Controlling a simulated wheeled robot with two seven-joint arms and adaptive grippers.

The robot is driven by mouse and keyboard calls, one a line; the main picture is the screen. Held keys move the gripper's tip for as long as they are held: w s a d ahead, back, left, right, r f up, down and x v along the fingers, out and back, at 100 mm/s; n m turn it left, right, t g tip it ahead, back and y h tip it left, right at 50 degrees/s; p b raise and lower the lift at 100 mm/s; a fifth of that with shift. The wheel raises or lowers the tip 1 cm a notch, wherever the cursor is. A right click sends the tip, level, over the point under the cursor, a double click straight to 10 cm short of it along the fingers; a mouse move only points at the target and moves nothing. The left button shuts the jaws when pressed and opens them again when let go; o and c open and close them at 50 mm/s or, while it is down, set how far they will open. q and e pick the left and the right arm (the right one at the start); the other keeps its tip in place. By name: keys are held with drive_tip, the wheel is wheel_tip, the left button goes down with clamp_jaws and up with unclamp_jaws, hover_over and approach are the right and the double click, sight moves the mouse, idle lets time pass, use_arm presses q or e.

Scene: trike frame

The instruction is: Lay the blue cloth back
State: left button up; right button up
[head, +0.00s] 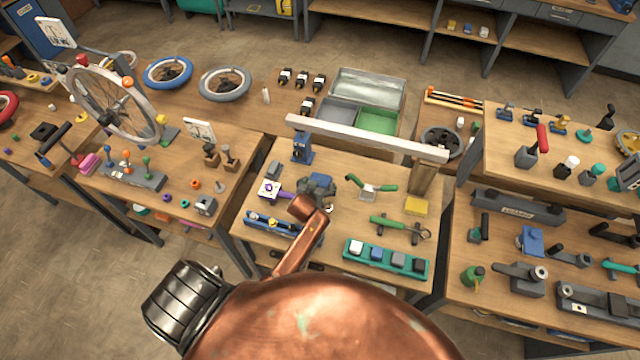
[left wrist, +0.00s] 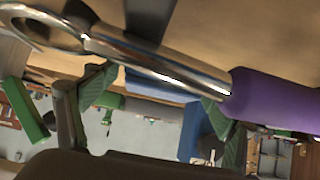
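A small folded-looking blue piece (head: 531,240), possibly the blue cloth, lies on the right bench. Another blue patch (head: 320,182) shows at my left gripper (head: 318,192) over the middle table; I cannot tell whether it is cloth. In the left wrist view my left gripper (left wrist: 160,112) has its green-padded fingers spread apart. Blue surfaces (left wrist: 195,130) show between and behind them. A metal tool with a purple handle (left wrist: 275,102) crosses close in front and hides part of the fingers. My right gripper is out of view.
A wheel (head: 112,103) stands on the left table.

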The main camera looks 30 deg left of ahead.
use_arm(q)
drive_tip(key=shift+s+f, duration=0.15)
drive_tip(key=shift+s, duration=0.05)
drive_tip(key=v, duration=0.4)
drive_tip(key=p+v, duration=0.1)
drive_tip(key=v, duration=0.3)
drive_tip(key=w+r+v, duration=0.1)
drive_tip(key=v, duration=0.3)
drive_tip(key=shift+s+r, duration=0.3)
drive_tip(key=shift+s, duration=0.05)
